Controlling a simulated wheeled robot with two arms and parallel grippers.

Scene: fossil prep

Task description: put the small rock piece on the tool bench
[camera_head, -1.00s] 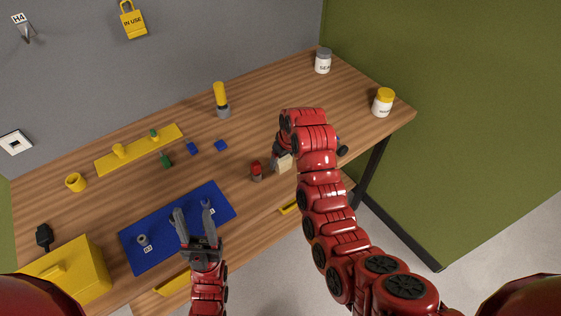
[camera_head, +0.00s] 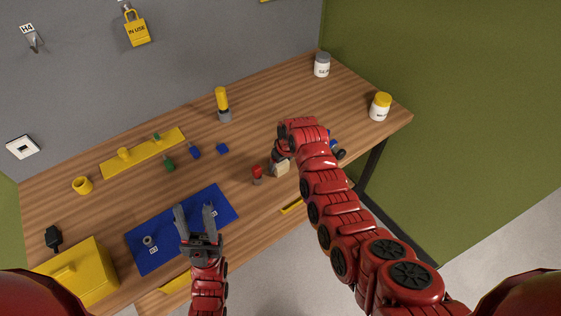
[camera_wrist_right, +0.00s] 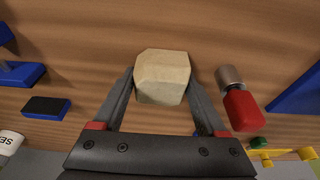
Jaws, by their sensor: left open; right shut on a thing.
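The small rock piece (camera_wrist_right: 162,77) is a pale beige, faceted block between the fingers of my right gripper (camera_wrist_right: 160,90) in the right wrist view. In the head view the rock (camera_head: 280,170) shows just below the right gripper (camera_head: 280,158), close to the wooden bench (camera_head: 320,105). The right gripper is shut on it. I cannot tell whether the rock touches the bench top. My left gripper (camera_head: 196,220) is open and empty above the blue mat (camera_head: 222,197).
Blue pieces lie behind my right arm. A yellow rack (camera_head: 143,153), a yellow box (camera_head: 85,275), two jars (camera_head: 322,65) (camera_head: 380,107) and a yellow-topped tool (camera_head: 223,103) are on the bench.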

